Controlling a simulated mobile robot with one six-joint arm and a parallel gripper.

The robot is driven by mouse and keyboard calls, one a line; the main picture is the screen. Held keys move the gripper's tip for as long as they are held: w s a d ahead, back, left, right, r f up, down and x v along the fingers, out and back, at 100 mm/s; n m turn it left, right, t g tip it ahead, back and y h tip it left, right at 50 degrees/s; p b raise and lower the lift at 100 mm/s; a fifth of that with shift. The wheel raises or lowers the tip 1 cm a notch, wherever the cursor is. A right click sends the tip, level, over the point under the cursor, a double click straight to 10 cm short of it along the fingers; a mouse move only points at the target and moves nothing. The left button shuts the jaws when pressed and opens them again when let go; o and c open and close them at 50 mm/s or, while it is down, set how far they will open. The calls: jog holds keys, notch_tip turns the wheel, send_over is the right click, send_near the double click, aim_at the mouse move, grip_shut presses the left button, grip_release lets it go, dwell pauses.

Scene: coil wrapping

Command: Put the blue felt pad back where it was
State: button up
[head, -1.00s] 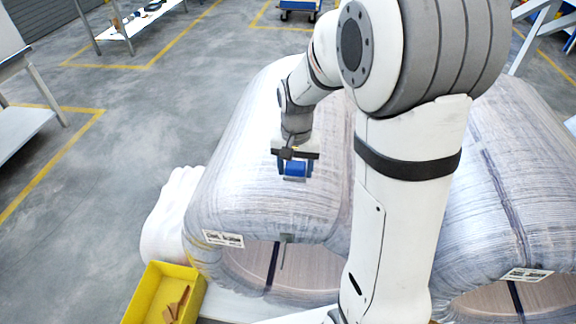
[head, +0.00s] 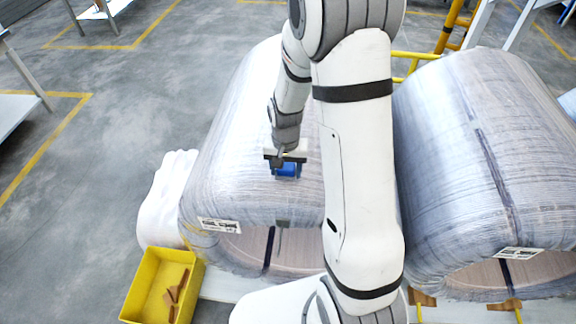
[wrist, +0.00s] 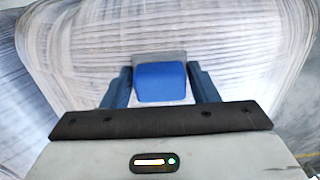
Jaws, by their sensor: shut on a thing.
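The blue felt pad (head: 288,170) is between the fingers of my gripper (head: 286,174), which is shut on it. In the wrist view the blue pad (wrist: 160,82) shows between the two dark blue fingers, with a grey strip along its far edge. My gripper is over the top of the left wrapped coil (head: 240,130), near its front end. I cannot tell whether the pad touches the wrap. A small grey tab (head: 283,224) sits at the coil's front upper rim, below the gripper in the picture.
A second wrapped coil (head: 450,150) stands at the right. A yellow bin (head: 145,285) with brown pieces is at the lower left, near a white bundle (head: 165,205). White labels are on both coils. Yellow railing (head: 452,25) stands behind. The floor at left is open.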

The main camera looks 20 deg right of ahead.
aim_at(286, 167)
jog(key=shift+s, duration=0.1)
jog(key=shift+f, duration=0.25)
jog(key=o, duration=1)
jog(key=shift+r, duration=0.15)
notch_tip(286, 167, up, 12)
jog(key=b, duration=0.1)
jog(key=s+r+n+t, duration=0.1)
jog(key=s+r, duration=0.2)
jog(key=s, duration=0.2)
jog(key=s+r+n+t, duration=0.1)
jog(key=s+r+n, duration=0.1)
jog(key=s, duration=0.4)
jog(key=s+r+n+t, duration=0.1)
jog(key=s+r, duration=0.4)
jog(key=s, duration=0.1)
jog(key=shift+s+d+n+t, duration=0.2)
jog(key=shift+n+t, duration=0.1)
jog(key=shift+w+f+b, duration=0.1)
jog(key=shift+f+b, duration=0.2)
jog(key=shift+b, duration=0.05)
